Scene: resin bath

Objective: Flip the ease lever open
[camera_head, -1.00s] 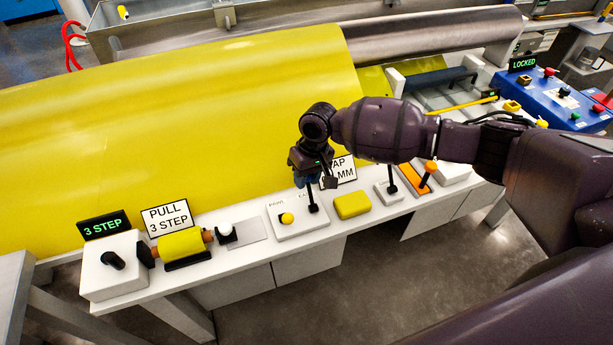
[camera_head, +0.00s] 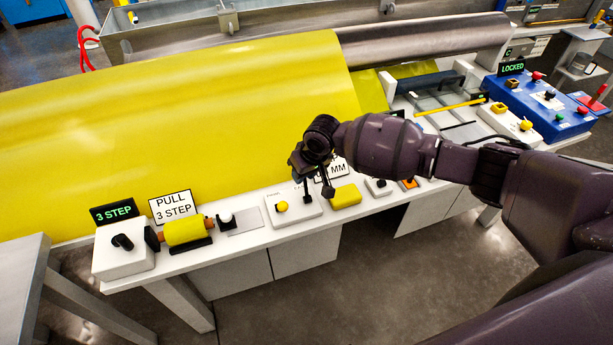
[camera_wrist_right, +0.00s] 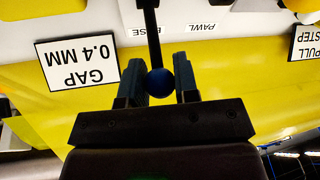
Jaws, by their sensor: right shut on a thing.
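In the right wrist view the rod stands in front of a partly covered label ending in "SE", beside the label "PAWL". My right gripper (camera_wrist_right: 160,85) is shut on the knob, one finger on each side. In the head view the right gripper (camera_head: 303,176) is over the white lever box (camera_head: 292,209) on the bench, and the lever (camera_head: 307,193) shows as a dark stem below it; the knob is hidden there. My left gripper is not in view.
A yellow knob (camera_head: 281,206) sits on the same box, with a yellow block (camera_head: 345,196) to its right. The sign "GAP 0.4 MM" (camera_wrist_right: 77,66) stands close to the gripper. A large yellow roll (camera_head: 180,140) lies behind. A "LOCKED" display (camera_head: 512,68) is at the right.

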